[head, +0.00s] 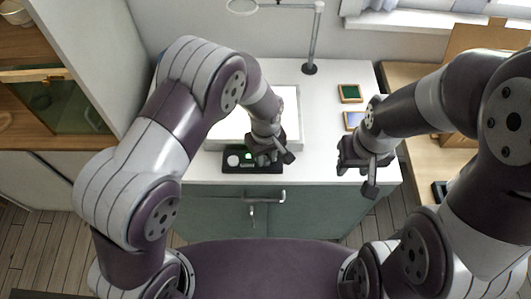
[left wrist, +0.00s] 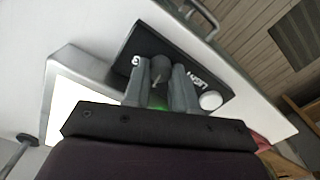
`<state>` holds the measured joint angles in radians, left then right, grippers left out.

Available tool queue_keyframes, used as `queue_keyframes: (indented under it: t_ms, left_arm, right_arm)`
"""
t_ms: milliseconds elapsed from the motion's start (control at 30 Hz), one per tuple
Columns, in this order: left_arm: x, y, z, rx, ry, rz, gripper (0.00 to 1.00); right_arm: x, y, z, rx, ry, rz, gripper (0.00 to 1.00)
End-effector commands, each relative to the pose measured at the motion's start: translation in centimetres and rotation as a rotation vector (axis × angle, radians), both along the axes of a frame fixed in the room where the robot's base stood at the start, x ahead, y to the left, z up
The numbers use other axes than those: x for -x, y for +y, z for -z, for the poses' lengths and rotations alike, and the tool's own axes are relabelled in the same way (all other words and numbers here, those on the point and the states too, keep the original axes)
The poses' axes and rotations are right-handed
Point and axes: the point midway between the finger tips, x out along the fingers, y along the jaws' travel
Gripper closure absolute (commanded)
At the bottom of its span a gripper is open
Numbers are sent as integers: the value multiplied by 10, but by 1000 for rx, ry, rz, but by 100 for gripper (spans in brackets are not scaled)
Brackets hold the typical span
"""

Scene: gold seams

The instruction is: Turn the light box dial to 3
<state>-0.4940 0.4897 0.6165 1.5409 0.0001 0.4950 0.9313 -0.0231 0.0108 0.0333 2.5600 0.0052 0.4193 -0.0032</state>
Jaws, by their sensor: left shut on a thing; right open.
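The light box (head: 292,94) lies on the white cabinet top, with a lit white panel, partly hidden by my left arm. Its black control strip (head: 237,167) lies along its front edge. In the left wrist view the strip (left wrist: 150,38) carries white lettering, a dark dial (left wrist: 161,66) and a white round knob (left wrist: 210,100). A green glow shows by the dial. My left gripper (head: 262,158) is over the strip; its fingers (left wrist: 161,80) are shut on the dial. The dial's setting cannot be read. My right gripper (head: 358,165) is open and empty above the cabinet's right front.
Two small framed tiles, one green (head: 350,93) and one blue (head: 353,120), lie right of the light box. A stand with a ring lens (head: 311,68) rises behind it. A wooden table (head: 398,76) adjoins on the right.

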Motion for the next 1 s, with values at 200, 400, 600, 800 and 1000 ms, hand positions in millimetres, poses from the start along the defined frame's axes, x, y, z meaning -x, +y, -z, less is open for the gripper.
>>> queue_keyframes:
  t_ms: [200,400,600,800,1000]
  left_arm:
    - [0,0,-2,0,0,202,100]
    - [-1,-1,-2,1,-1,392,100]
    - [-1,-2,-2,1,-2,582,100]
    - [-1,-2,-2,1,-2,772,100]
    - [-1,-3,-2,0,-3,955,100]
  right_arm:
    - [0,0,-8,0,0,0,57]
    - [0,0,-12,0,0,0,57]
    - [0,0,-16,0,0,0,57]
    - [0,0,-20,0,0,0,57]
    - [0,0,-22,0,0,0,57]
